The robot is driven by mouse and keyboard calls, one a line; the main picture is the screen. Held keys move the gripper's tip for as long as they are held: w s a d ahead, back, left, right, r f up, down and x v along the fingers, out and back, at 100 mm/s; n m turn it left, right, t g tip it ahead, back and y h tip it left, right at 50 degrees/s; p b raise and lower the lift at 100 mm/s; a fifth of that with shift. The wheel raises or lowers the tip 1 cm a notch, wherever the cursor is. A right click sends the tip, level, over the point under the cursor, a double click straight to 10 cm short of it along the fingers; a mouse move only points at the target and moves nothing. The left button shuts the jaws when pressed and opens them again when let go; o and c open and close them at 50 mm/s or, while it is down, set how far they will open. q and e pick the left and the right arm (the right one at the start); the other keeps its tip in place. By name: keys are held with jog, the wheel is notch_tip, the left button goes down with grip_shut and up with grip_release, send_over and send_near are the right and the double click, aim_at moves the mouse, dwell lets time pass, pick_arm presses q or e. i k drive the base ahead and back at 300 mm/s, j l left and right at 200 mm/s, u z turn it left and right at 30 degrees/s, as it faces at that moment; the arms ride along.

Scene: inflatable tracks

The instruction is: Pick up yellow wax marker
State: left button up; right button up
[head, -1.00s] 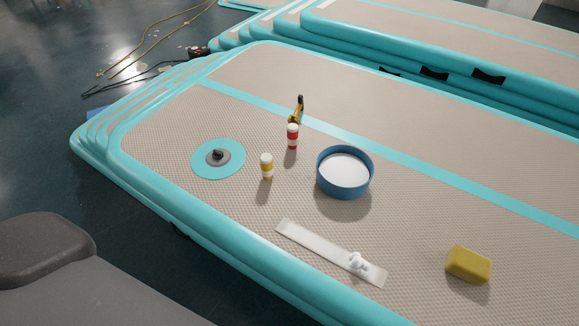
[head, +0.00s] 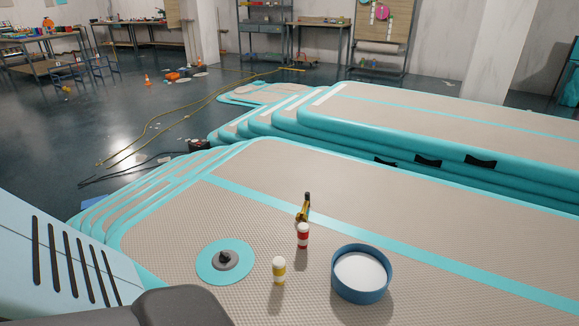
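The yellow wax marker, a short upright cylinder with a yellow band and white top (head: 279,271), stands on the beige surface of the inflatable track (head: 190,216) in the lower middle of the head view. Nothing touches it. A similar red and white marker (head: 303,236) stands just behind it to the right. Neither of my grippers is in view; only parts of my own body show at the lower left.
A round blue container with a white inside (head: 387,282) stands right of the markers. A teal disc with a grey valve (head: 243,268) lies to their left. A black and yellow tool (head: 303,208) is behind the red marker. More stacked tracks (head: 400,118) lie beyond.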

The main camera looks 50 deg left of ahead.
aim_at(279, 264)
jog(key=k+j+z, duration=0.15)
jog(key=j, duration=0.15)
jog(key=j+z, duration=0.1)
jog(key=j, duration=0.2)
jog(key=k+j+z, duration=0.15)
jog(key=k+j, duration=0.1)
jog(key=j, duration=0.2)
jog(key=k+j, duration=0.15)
jog(key=j, duration=0.2)
jog(key=k+j, duration=0.1)
jog(key=j, duration=0.2)
jog(key=z, duration=0.05)
